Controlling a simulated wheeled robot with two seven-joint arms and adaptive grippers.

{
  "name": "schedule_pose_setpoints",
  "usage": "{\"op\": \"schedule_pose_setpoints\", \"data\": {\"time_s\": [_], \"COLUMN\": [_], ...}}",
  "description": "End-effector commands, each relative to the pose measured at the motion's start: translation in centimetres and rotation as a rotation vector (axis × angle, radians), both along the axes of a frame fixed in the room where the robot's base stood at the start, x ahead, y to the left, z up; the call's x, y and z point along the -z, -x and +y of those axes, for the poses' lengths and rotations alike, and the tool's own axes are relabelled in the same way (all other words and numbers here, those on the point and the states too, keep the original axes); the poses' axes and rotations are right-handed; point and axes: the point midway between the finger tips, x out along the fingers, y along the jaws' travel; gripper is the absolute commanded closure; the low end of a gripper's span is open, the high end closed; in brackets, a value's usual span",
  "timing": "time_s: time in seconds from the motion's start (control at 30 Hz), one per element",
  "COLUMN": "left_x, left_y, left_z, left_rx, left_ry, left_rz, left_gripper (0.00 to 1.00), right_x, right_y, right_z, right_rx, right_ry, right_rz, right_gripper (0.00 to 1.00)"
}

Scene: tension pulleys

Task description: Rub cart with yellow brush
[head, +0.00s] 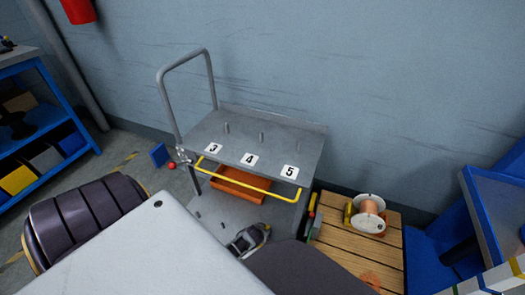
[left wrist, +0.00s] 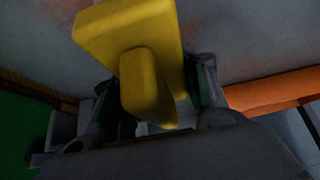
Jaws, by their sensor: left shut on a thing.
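The grey metal cart (head: 225,135) stands against the wall, with a tall handle on its left, labels 3, 4 and 5 on its top shelf and a yellow bar along its front. My left gripper (head: 248,240) is low at the cart's front right, by the lower shelf. In the left wrist view it is shut on the yellow brush (left wrist: 125,35), whose block and knob show between the fingers. A grey surface lies behind the brush; I cannot tell whether they touch. The brush is hidden in the head view. My right gripper is not in view.
An orange bin (head: 240,184) sits under the cart's top shelf. A wooden pallet (head: 335,245) with a wire spool (head: 368,213) stands close on the right. A blue rack (head: 40,125) is at left.

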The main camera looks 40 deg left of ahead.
Motion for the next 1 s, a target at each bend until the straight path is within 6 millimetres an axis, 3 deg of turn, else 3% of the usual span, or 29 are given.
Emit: {"op": "schedule_pose_setpoints", "data": {"time_s": [0.6, 1.0], "left_x": [0.3, 0.3], "left_y": [-3.0, -3.2], "left_z": [1.0, 1.0], "left_rx": [0.0, -0.001], "left_ry": [0.0, 0.0], "left_rz": [-0.001, 0.001], "left_gripper": [0.83, 0.83], "right_x": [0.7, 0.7], "right_y": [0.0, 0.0], "right_z": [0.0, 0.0], "right_rx": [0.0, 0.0], "right_ry": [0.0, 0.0], "right_rz": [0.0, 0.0], "right_gripper": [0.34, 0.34]}}
